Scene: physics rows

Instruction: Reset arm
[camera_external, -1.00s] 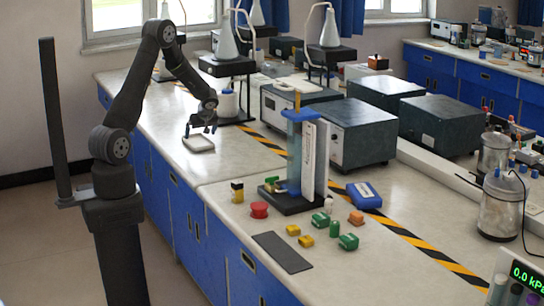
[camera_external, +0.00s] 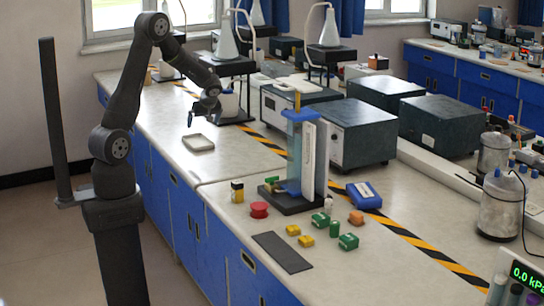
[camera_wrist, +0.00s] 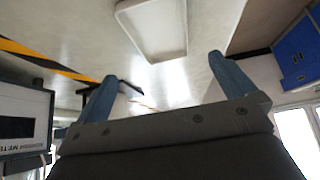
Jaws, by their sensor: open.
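My gripper (camera_external: 205,115) is above the left bench, up and behind a white tray (camera_external: 198,142). It is open and nothing shows between its fingers. In the wrist view the two blue-grey fingertips of my gripper (camera_wrist: 160,80) stand wide apart. The white tray (camera_wrist: 181,50) lies beyond them on the bench, empty, with its upper part cut off by the picture edge.
A tall device on a black base (camera_external: 290,200) stands at the bench middle. Small yellow, green, red and orange pieces lie around it. Grey meter boxes (camera_external: 350,135) stand right of the striped tape. White cones on stands (camera_external: 228,45) rise behind my gripper.

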